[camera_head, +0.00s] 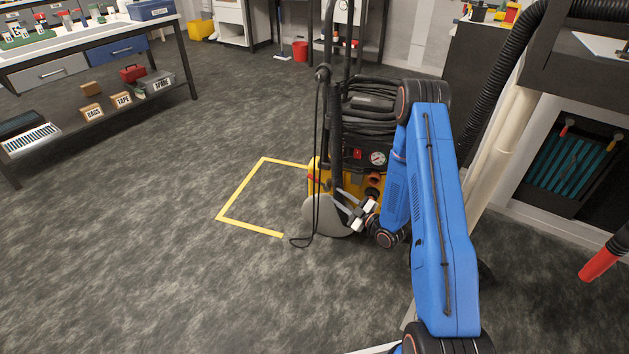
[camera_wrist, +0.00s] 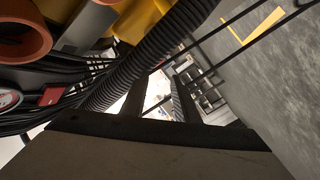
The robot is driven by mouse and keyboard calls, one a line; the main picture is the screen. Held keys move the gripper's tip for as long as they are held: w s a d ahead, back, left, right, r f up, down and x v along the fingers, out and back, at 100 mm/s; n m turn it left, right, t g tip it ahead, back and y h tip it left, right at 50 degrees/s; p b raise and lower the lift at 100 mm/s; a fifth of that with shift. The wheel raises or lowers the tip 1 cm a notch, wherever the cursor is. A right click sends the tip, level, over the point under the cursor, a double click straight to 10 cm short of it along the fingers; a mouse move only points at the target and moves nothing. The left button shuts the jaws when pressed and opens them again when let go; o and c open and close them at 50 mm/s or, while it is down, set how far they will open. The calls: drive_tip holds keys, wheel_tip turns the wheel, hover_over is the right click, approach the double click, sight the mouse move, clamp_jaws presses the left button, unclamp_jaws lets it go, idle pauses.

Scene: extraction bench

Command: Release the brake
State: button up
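A yellow and black wheeled extraction unit (camera_head: 352,157) stands at the right end of a yellow floor outline. It has a pressure gauge (camera_head: 378,158), a red switch and a large grey wheel (camera_head: 322,216) low at its side. I cannot make out a brake lever or pedal for certain. My gripper (camera_head: 340,201) is low beside the unit, its fingers spread and overlapping the wheel in the picture; contact cannot be told. In the wrist view the fingers (camera_wrist: 160,92) stand apart with nothing visible held. An orange port (camera_wrist: 22,32) and ribbed hose (camera_wrist: 150,60) are close by.
A yellow outline (camera_head: 240,191) marks floor left of the unit. A loop of black cable hangs beside the wheel. A workbench (camera_head: 92,36) with boxes stands at the upper left. A dark cabinet with ducting is at the right. The floor at left is clear.

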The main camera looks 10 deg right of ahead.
sight(318, 182)
drive_tip(key=x, duration=1.5)
drive_tip(key=shift+w, duration=0.1)
drive_tip(key=shift+c, duration=0.4)
drive_tip(key=shift+a, duration=0.1)
clamp_jaws()
